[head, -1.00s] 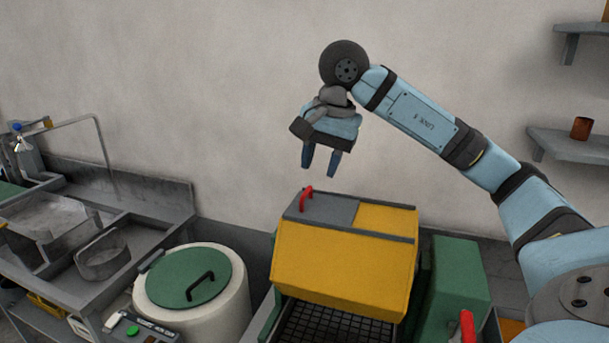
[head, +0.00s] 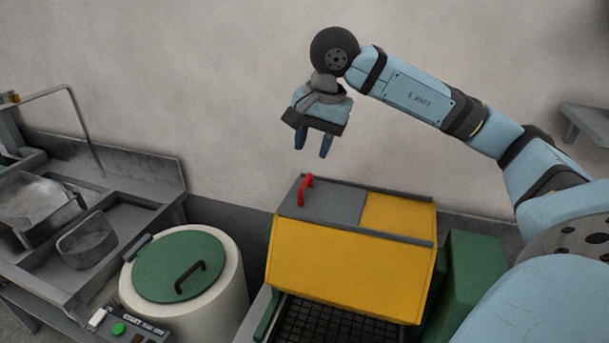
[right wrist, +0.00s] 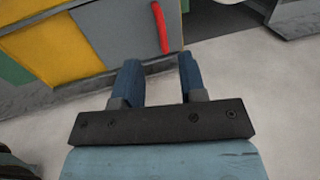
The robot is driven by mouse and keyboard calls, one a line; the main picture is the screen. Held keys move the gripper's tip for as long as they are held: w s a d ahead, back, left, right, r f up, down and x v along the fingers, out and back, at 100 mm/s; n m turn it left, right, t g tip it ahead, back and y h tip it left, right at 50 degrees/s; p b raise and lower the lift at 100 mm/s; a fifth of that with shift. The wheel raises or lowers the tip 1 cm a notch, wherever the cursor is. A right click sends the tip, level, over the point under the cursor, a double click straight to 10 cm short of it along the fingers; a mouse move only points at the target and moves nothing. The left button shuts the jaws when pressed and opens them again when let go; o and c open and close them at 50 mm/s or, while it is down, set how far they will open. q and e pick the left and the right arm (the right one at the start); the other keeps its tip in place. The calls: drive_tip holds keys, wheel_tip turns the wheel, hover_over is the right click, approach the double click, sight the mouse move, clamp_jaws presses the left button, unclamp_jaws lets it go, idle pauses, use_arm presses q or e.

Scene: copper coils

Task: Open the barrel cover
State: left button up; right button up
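The barrel cover might be the green round lid (head: 180,264) with a black handle (head: 191,275), lying flat and closed on a white barrel (head: 226,299) at lower left. A yellow box-shaped machine with a grey sliding panel (head: 325,200) and red handle (head: 305,189) stands right of it. My right gripper (head: 312,148) hangs open and empty above and behind the yellow machine, fingers pointing down. In the right wrist view its two blue fingers (right wrist: 157,82) are apart with nothing between them; the red handle (right wrist: 160,28) shows beyond them. My left gripper is out of view.
A grey metal sink bench (head: 110,170) stands at left. A control box with a green button (head: 118,329) is in front of the barrel. A green box (head: 470,280) stands right of the yellow machine (head: 345,265). A shelf (head: 588,126) is on the right wall.

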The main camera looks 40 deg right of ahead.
sight(303, 185)
drive_tip(key=f, duration=0.3)
drive_tip(key=w+f+p, duration=0.1)
drive_tip(key=f, duration=0.4)
drive_tip(key=shift+w+a+f+p, duration=0.3)
drive_tip(key=shift+w+f, duration=0.05)
drive_tip(key=shift+f, duration=0.05)
clamp_jaws()
